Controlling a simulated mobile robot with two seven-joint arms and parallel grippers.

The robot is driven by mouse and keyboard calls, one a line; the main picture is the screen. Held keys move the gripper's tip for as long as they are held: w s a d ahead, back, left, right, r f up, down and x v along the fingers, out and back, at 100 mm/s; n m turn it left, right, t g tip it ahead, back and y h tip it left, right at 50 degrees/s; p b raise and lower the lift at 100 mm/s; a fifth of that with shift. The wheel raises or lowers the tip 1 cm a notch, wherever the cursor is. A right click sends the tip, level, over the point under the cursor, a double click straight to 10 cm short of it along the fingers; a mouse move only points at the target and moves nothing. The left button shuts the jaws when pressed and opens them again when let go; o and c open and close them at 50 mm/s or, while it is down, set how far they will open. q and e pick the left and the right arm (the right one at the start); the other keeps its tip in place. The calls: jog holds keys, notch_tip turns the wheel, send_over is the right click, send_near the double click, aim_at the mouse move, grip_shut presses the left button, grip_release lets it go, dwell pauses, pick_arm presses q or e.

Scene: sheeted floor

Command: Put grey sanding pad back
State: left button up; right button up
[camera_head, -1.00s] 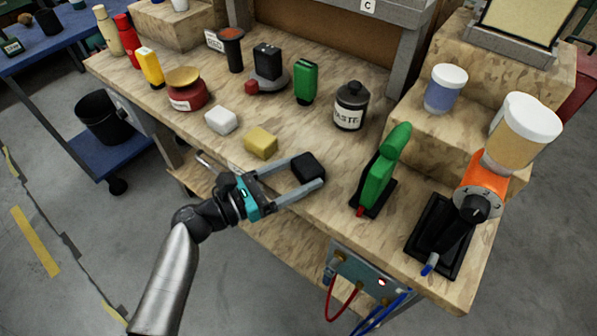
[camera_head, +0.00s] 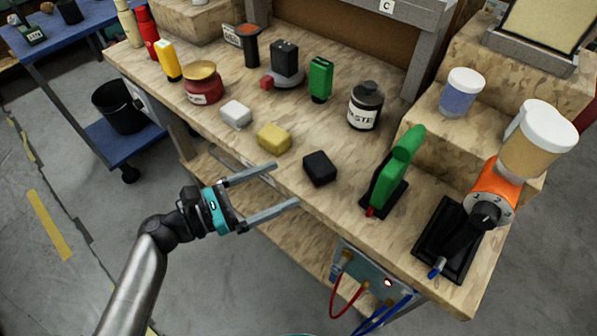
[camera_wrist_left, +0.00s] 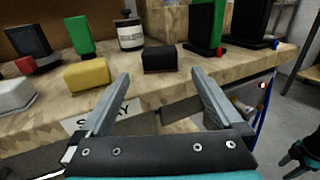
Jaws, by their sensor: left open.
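A dark grey, almost black sanding pad (camera_head: 319,168) lies on the wooden bench top near its front edge. It also shows in the left wrist view (camera_wrist_left: 160,58), beyond the fingertips and between their lines. A yellow pad (camera_head: 273,137) and a white pad (camera_head: 236,114) lie to its left in a row. My left gripper (camera_head: 285,186) is open and empty, in front of the bench edge and apart from the dark pad.
A green tool (camera_head: 390,178) on a black base stands right of the dark pad, and an orange and black tool (camera_head: 485,205) farther right. A paste jar (camera_head: 365,106) stands behind. A control box (camera_head: 372,280) with cables hangs below the front edge. A label is on the edge.

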pick_arm(q)
jog(key=shift+v, duration=2.1)
jog(key=s+a+f+m+g+y, duration=0.2)
jog(key=s+f+m+y, duration=0.15)
jog(key=f, duration=1.05)
jog(key=s+a+f+m+g+y, duration=0.1)
jog(key=s+f+m+g+y, duration=0.25)
jog(key=f, duration=0.95)
jog(key=s+a+f+m+g+y, duration=0.1)
jog(key=s+a+f+m+y, duration=0.1)
jog(key=s+f+m+y, duration=0.2)
jog(key=s+a+f+m+g+y, duration=0.2)
jog(key=s+a+f+m+y, duration=0.1)
jog(key=s+f+m, duration=0.8)
jog(key=s+m+y, duration=0.1)
jog(key=s+m, duration=0.4)
jog(key=s, duration=0.3)
jog(key=shift+a, duration=0.3)
